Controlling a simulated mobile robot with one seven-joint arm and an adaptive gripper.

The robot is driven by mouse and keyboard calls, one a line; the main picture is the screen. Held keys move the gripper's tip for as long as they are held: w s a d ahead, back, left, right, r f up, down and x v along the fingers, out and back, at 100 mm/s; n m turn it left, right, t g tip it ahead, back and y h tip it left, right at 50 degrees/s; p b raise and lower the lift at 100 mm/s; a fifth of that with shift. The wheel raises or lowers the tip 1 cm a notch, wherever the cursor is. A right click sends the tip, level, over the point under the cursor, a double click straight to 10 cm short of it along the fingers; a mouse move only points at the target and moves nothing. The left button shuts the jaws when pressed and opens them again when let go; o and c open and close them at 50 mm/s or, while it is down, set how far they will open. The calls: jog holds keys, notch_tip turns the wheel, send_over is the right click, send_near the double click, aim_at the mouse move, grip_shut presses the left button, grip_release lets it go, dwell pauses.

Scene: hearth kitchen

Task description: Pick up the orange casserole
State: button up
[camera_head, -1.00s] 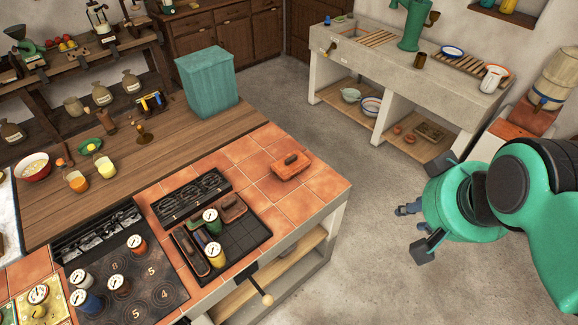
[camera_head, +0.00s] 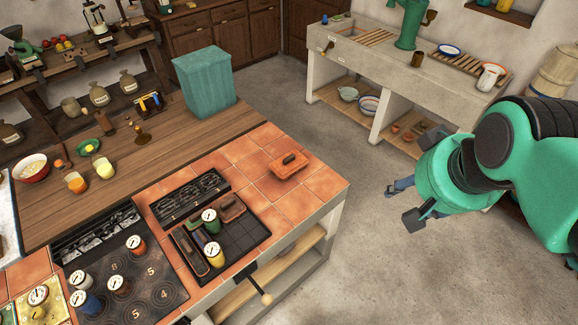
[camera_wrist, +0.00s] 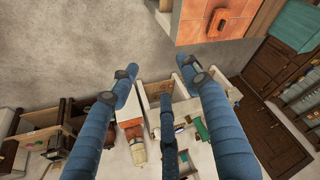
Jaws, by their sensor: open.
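The orange casserole (camera_head: 289,166) is a low rectangular dish with a lid and a dark handle. It sits on the orange tiled counter (camera_head: 318,190), close to its right corner. My gripper (camera_head: 402,205) is open and empty over the floor, to the right of the counter and apart from the casserole. In the wrist view, my gripper (camera_wrist: 157,70) has its blue fingers spread with nothing between them. A tiled counter corner shows at the top of that view with a brownish object on it, which I cannot surely identify.
A black grill plate (camera_head: 240,233) with jars and dark blocks lies left of the casserole. A teal bin (camera_head: 206,82) stands on the wooden worktop behind. A stone sink unit (camera_head: 390,75) stands at the back right. The floor between counter and sink is clear.

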aim_at(291, 158)
jog(key=w+a+r+m+g+p, duration=0.15)
jog(key=w+a, duration=0.25)
jog(key=w, duration=0.9)
jog(key=w+a+r+m+g+p, duration=0.1)
jog(key=w+a+m+p, duration=0.15)
jog(key=w, duration=0.95)
jog(key=w+a+f+m+g+y+p, duration=0.1)
jog(key=w+a+f+p, duration=0.1)
jog(key=w+a+f, duration=0.4)
jog(key=w+a+f+g+p, duration=0.1)
jog(key=w+f, duration=0.2)
jog(key=w, duration=0.6)
jog(key=w+a+f+m+p, duration=0.1)
jog(key=w+a+f, duration=0.2)
jog(key=f, duration=0.5)
jog(key=w+a+f+m+g+p, duration=0.1)
jog(key=w+a+f, duration=0.3)
jog(key=f, duration=0.4)
jog(key=w+a+f+m+g+p, duration=0.1)
jog(key=w+a+f, duration=0.3)
jog(key=f, duration=0.4)
jog(key=shift+m+p, duration=0.3)
jog(key=shift+p, duration=0.2)
jog(key=shift+f, duration=0.15)
